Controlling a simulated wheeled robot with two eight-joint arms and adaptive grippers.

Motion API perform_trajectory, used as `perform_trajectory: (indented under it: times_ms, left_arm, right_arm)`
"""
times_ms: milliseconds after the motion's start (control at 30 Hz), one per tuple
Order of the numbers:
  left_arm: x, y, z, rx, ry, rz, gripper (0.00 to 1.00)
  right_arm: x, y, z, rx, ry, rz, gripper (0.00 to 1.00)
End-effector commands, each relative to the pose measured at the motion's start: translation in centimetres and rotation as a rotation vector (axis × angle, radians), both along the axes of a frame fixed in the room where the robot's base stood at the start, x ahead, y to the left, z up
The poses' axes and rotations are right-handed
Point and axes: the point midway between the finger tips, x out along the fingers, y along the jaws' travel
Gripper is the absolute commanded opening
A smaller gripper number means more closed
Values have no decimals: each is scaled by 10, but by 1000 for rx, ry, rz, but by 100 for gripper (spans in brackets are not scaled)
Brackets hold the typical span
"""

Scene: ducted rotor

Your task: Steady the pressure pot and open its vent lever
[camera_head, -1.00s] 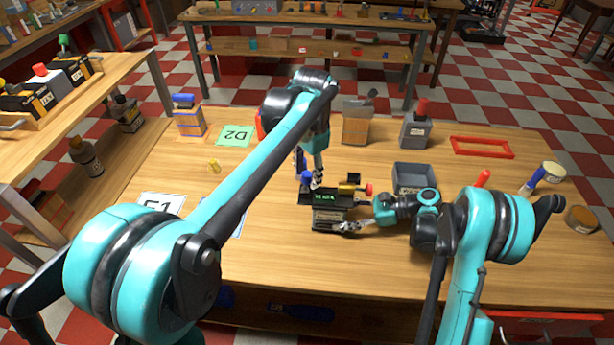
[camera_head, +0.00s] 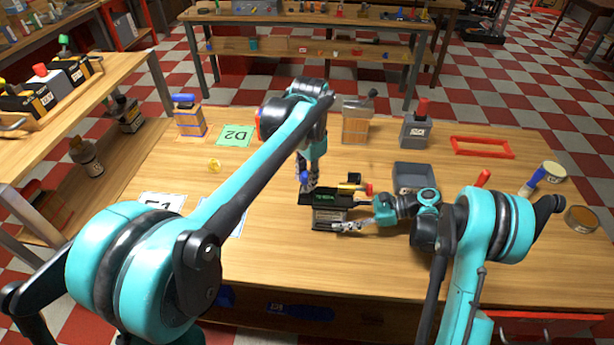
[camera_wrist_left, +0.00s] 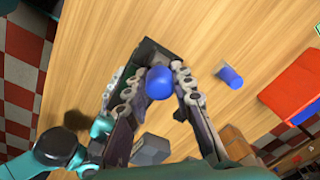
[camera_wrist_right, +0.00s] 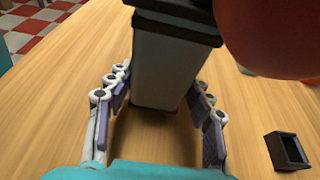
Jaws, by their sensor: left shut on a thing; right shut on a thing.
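The pressure pot (camera_head: 329,216) is a dark, boxy unit with a green display, upright on the wooden table. A blue knob (camera_head: 304,177), apparently the vent lever's end, stands at its upper left. My left gripper (camera_head: 309,187) is shut on that lever from above; the blue knob (camera_wrist_left: 160,83) shows between its fingers in the left wrist view. My right gripper (camera_head: 347,227) is shut on the pot's body from the right; its fingers flank the grey body (camera_wrist_right: 165,65) in the right wrist view. The lever's lower part is hidden.
A red knob (camera_head: 369,188) projects at the pot's right. The table's front edge is clear.

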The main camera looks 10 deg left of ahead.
Motion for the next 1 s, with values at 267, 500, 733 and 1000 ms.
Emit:
perform_trajectory:
  times_ms: [267,500,733,1000]
  left_arm:
    - [-1,10,-1,-133,0,5,0]
    - [-1,22,-4,-338,-5,6,0]
    - [0,33,-8,-542,-9,5,0]
    - [-1,41,-14,-732,-11,3,0]
  right_arm:
    - [0,0,0,0,0,0,27]
    - [0,0,0,0,0,0,27]
    - [0,0,0,1,0,0,27]
    - [0,0,0,1,0,1,27]
